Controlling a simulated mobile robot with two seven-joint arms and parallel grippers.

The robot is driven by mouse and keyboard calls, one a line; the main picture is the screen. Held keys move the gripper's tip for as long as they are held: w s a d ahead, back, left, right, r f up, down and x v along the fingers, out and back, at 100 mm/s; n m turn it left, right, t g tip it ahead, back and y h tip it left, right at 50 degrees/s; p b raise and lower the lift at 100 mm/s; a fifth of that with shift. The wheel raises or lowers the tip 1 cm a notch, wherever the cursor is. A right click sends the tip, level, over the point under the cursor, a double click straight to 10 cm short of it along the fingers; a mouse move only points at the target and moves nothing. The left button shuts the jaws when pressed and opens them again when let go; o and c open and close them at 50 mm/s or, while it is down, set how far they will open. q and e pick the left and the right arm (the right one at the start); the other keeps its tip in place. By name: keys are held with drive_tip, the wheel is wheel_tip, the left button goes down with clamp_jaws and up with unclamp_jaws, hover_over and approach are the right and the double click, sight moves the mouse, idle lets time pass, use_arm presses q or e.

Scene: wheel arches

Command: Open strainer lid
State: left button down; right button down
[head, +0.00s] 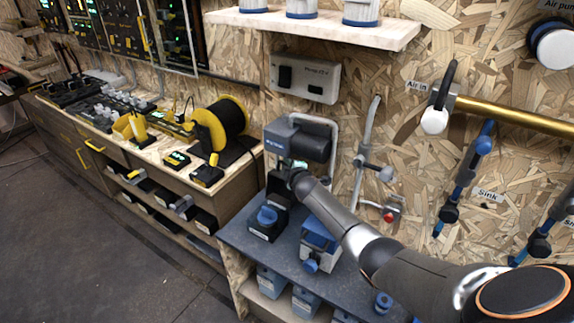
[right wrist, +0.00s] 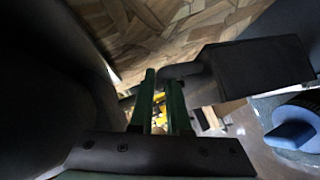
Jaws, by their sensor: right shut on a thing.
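A grey-blue machine (head: 304,143) with a dark rounded body stands against the wall at the back of the blue-grey bench; I take it to hold the strainer, though its lid is not clearly distinguishable. My right arm reaches to its front, and my right gripper (head: 288,174) is mostly hidden there behind my own wrist. In the right wrist view, the green fingers of the right gripper (right wrist: 162,92) are close together at a dark curved handle (right wrist: 182,71), which joins a dark block (right wrist: 252,66). The grip is partly hidden. My left gripper is not in view.
A blue knob on a dark base (head: 267,216) is just below the gripper. A blue-and-grey unit (head: 320,238) stands beside my forearm. A hose and tap (head: 365,165) are on the wall at right. A yellow cable reel (head: 219,122) is on the left bench (head: 180,145).

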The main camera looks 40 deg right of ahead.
drive_tip(key=shift+w+r, duration=0.15)
drive_tip(key=shift+r, duration=0.1)
drive_tip(key=c, duration=1.1)
unclamp_jaws()
drive_tip(key=shift+o, duration=1.1)
drive_tip(key=shift+f, duration=0.15)
drive_tip(key=shift+s+a+r+p, duration=0.2)
drive_tip(key=shift+s+p, duration=0.2)
drive_tip(key=shift+s, duration=0.15)
drive_tip(key=p+v, duration=0.3)
drive_tip(key=v, duration=0.8)
drive_tip(key=shift+s, duration=0.25)
